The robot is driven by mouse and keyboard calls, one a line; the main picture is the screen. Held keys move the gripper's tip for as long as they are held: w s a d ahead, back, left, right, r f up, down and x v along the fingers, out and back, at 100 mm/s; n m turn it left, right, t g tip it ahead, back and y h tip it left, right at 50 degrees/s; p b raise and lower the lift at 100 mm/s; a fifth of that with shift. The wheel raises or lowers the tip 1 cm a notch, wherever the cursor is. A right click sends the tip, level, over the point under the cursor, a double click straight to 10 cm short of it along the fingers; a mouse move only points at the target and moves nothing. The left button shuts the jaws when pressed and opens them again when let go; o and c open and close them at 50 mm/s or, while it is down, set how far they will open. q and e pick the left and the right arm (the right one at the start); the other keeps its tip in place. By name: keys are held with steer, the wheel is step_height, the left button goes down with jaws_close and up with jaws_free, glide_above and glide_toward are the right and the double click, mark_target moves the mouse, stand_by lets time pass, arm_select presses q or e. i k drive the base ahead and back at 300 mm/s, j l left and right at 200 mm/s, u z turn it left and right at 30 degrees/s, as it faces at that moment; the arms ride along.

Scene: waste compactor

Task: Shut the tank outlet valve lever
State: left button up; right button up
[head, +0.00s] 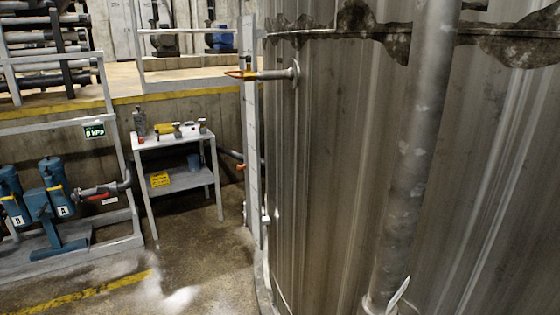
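A large corrugated metal tank (330,150) fills the right half of the head view. A short pipe (275,75) sticks out of its left side, high up, with an orange-yellow lever or handle (240,74) at its end. The handle looks roughly level. Lower down, a small orange handle (240,167) shows on a pipe left of the tank, partly behind a pale upright post. I cannot tell which of these is the outlet valve lever. Neither of my grippers is in view.
A grey vertical pipe (415,150) stands before the tank, with a pale flat piece (398,293) at its foot. A small table (183,138) carries several items. Blue pumps (45,200) and a red-handled pipe (101,196) stand left. The wet floor (180,265) between is open.

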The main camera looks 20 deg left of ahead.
mark_target(107, 194)
steer(key=i+j+u, duration=0.15)
steer(key=j+u, duration=0.25)
steer(key=i+j+u, duration=0.2)
steer(key=u, duration=0.25)
steer(key=i+j+u, duration=0.25)
steer(key=u, duration=0.15)
steer(key=i+j+u, duration=0.1)
steer(key=i+u, duration=0.15)
steer(key=u, duration=0.2)
steer(key=i+u, duration=0.25)
steer(key=i, duration=1.1)
steer(key=i+j+z, duration=0.15)
steer(key=i, duration=0.4)
steer(key=i+z, duration=0.1)
steer(key=i, duration=0.4)
steer(key=i+j+z, duration=0.15)
steer(key=i, duration=0.4)
steer(key=j+z, duration=0.1)
steer(key=z, duration=0.25)
steer(key=j+z, duration=0.15)
steer(key=z, duration=0.2)
steer(key=j+z, duration=0.35)
steer(key=j, duration=0.25)
steer(key=j+z, duration=0.3)
steer(key=j, duration=0.25)
steer(key=k+j+z, duration=0.1)
steer(key=j+z, duration=0.25)
steer(key=j, duration=0.25)
